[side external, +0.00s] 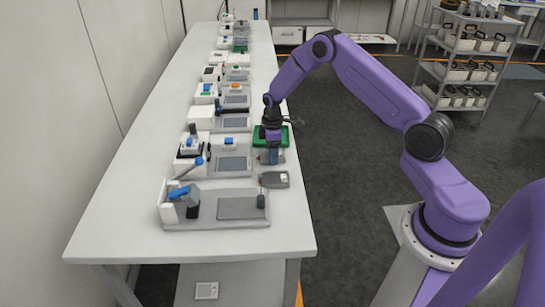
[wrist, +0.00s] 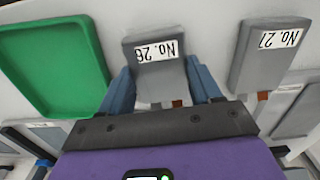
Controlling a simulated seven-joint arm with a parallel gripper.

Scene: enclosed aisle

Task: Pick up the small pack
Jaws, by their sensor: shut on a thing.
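The small pack (wrist: 155,80) is a grey, flat box with a white label reading "No. 26", upside down in the wrist view. My gripper (wrist: 161,84) has its two blue fingers shut on the pack's left and right sides. In the side external view my gripper (side external: 271,154) points down at the right edge of the long white table, just in front of the green tray. There the fingers hide much of the pack. I cannot tell whether the pack touches the table or is slightly raised.
A green tray (wrist: 50,62) lies left of the pack in the wrist view. A similar grey pack labelled "No. 27" (wrist: 264,60) lies close on the right. Several workstations (side external: 215,207) line the white table (side external: 130,207). A shelf cart (side external: 465,65) stands at the far right.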

